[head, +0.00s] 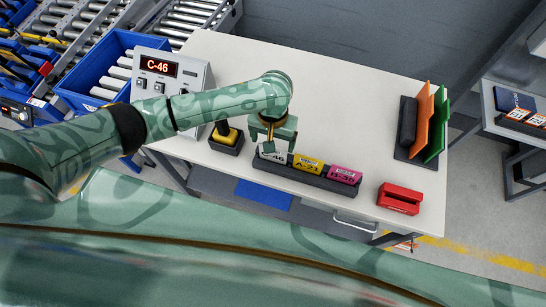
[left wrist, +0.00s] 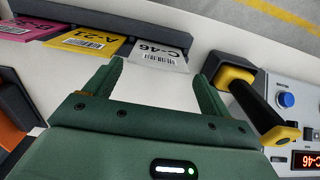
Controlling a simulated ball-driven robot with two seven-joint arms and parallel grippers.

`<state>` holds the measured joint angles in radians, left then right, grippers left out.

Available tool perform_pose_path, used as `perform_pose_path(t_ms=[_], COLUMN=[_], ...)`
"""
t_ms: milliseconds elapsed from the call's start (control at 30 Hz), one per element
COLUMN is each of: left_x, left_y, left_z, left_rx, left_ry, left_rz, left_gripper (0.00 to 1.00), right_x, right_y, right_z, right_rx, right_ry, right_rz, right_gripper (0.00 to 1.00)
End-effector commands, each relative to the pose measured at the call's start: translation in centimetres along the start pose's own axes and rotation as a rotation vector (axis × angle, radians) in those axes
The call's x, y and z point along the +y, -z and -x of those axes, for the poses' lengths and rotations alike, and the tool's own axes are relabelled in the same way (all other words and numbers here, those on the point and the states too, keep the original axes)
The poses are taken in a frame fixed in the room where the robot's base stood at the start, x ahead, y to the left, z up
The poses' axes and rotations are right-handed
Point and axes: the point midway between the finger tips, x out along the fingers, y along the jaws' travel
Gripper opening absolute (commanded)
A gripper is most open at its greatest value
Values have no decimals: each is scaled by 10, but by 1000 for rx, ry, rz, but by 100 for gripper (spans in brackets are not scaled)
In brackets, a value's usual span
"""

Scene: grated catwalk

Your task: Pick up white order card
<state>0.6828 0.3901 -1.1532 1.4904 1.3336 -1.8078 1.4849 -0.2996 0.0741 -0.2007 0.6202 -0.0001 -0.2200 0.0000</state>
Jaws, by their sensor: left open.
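The white order card (head: 275,157), marked C-46, stands at the left end of a dark card holder (head: 306,179). The yellow A-21 card (head: 307,164) and a magenta card (head: 345,175) stand beside it in the same holder. My left gripper (head: 278,147) is above the white card in the head view and partly covers it. In the left wrist view the open fingers (left wrist: 158,70) point toward the white card (left wrist: 158,54), which shows between and beyond their tips. Nothing is between the fingers. My right gripper is not in view.
A grey control box (head: 170,82) displaying C-46 stands left on the table. A yellow and black tool (head: 227,137) sits in a stand left of the holder. A red object (head: 399,198) and upright orange and green panels (head: 422,120) are right. The table's middle is clear.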

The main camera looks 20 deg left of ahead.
Motion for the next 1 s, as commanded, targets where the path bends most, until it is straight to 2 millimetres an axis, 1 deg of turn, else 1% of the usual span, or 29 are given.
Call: perform_pose_path(t_ms=[33,167,233,400,500,600,767,800,867,900,1000], left_x=[0,0,0,1,0,0,0,0,0,0,0], left_y=[0,0,0,-1,0,0,0,0,0,0,0], left_z=[-9,-17,-24,-54,-66,-68,-67,-67,-67,-67,-67], left_rx=[0,1,1,0,1,3,3,3,3,3,4], left_ry=[1,-1,1,0,0,0,0,0,0,0,0], left_rz=[0,0,0,-1,-1,-1,-2,-2,-2,-2,-1], left_gripper=[83,83,83,83,83,83,83,77,60,55,55], right_x=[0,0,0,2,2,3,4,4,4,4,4], right_y=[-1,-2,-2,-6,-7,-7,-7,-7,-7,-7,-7], right_z=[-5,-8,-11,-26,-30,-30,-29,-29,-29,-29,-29], right_rx=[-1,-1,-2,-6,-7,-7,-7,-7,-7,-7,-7], right_ry=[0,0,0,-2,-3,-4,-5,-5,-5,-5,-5], right_rz=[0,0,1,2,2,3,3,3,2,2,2], right_gripper=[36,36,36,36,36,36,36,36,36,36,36])
